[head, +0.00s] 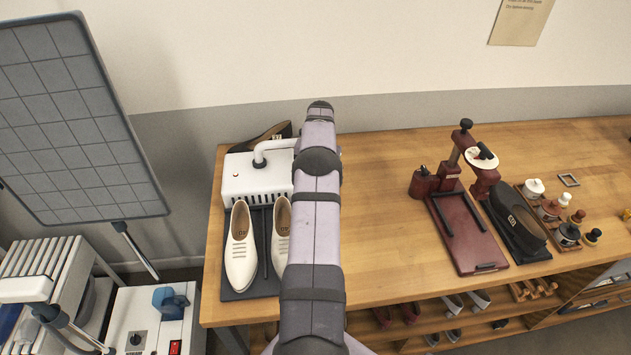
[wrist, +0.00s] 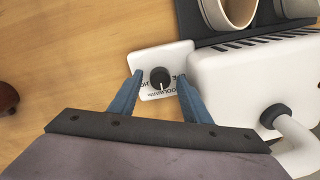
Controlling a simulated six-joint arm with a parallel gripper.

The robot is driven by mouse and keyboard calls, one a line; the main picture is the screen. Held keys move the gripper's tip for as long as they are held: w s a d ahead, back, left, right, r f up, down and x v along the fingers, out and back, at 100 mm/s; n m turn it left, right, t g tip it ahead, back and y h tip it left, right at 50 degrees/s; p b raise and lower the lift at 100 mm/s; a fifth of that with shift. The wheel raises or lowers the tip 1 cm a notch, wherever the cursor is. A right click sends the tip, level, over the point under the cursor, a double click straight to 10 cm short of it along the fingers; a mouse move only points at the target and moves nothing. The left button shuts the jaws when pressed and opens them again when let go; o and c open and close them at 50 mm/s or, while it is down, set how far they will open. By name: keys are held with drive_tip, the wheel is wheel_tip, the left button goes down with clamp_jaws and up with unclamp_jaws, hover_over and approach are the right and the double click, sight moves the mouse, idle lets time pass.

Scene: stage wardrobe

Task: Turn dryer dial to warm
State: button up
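The dryer is a white vented box (head: 258,176) with a bent white pipe at the back left of the bench in the head view. In the wrist view the dryer (wrist: 255,85) fills the right side. Its dial (wrist: 160,77) is a round black knob with a pale pointer line, on a small white control plate (wrist: 148,57). The line points toward the bottom of the wrist picture. Small lettering around the knob is partly readable, including what looks like "COOL". My gripper (wrist: 160,79) is open, its blue fingers on either side of the knob with gaps. My arm hides gripper and dial in the head view.
Cream shoes (head: 240,245) stand on a dark mat (head: 232,293) in front of the dryer. A dark shoe (head: 268,138) lies behind it. A dark red press (head: 467,230) stands to the right, with clear bench between it and my arm.

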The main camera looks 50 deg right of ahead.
drive_tip(key=c, duration=0.9)
drive_tip(key=shift+f+m+b, duration=0.1)
drive_tip(key=shift+m+b, duration=0.5)
drive_tip(key=shift+m, duration=0.1)
drive_tip(key=shift+m+b, duration=0.45)
drive_tip(key=shift+m, duration=1.15)
drive_tip(key=o, duration=1)
drive_tip(key=shift+s+r+b, duration=0.15)
drive_tip(key=shift+r+b, duration=0.45)
drive_tip(key=shift+r, duration=1.3)
drive_tip(key=shift+s+r+b, duration=0.1)
drive_tip(key=shift+r+b, duration=0.5)
drive_tip(key=shift+r, duration=1.3)
